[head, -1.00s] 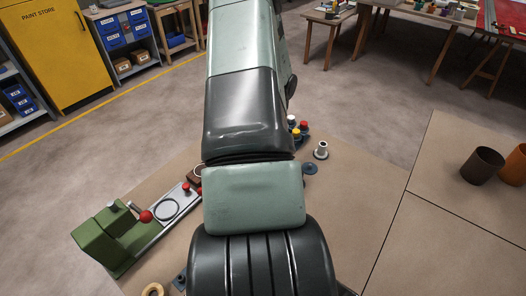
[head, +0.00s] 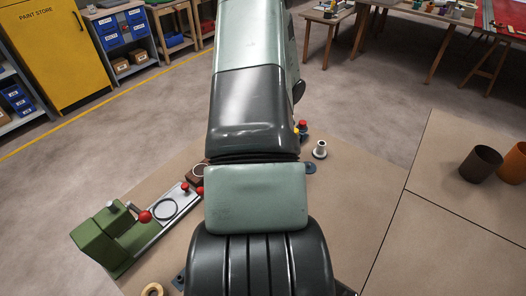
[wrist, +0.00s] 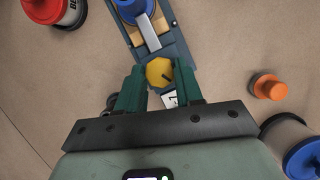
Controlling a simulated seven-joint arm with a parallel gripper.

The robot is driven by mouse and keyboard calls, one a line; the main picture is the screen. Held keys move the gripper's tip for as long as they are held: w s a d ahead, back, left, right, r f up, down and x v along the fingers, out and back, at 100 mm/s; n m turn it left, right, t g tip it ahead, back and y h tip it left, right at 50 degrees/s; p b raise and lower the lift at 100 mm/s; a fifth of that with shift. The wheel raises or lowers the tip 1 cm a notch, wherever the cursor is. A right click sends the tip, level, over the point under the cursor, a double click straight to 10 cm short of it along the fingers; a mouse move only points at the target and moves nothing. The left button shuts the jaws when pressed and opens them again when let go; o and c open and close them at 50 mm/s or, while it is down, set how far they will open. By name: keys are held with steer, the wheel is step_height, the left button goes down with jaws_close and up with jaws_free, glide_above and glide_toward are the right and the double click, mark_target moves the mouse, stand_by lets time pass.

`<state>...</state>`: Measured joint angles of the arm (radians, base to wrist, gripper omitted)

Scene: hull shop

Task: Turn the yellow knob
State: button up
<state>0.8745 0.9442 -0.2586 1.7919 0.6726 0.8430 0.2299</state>
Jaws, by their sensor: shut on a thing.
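The yellow knob (wrist: 159,71) is a faceted yellow piece with a dark pointer mark, set on a dark blue-grey fixture (wrist: 178,48) in the wrist view. My gripper (wrist: 158,80) has its two green fingers on either side of the knob, shut on it. A white label with a dark mark shows just below the knob, between the fingers. In the head view my arm hides the gripper and most of the fixture area.
In the wrist view, a blue round part (wrist: 133,8) lies farther up the fixture. An orange piece (wrist: 268,87) stands to the right, a blue-topped container (wrist: 303,160) at lower right. A green machine (head: 112,238) with a red ball handle stands at left in the head view.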

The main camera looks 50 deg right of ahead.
steer(key=o, duration=1)
steer(key=v, duration=1)
steer(key=shift+d+r, duration=0.2)
steer(key=shift+r, duration=0.15)
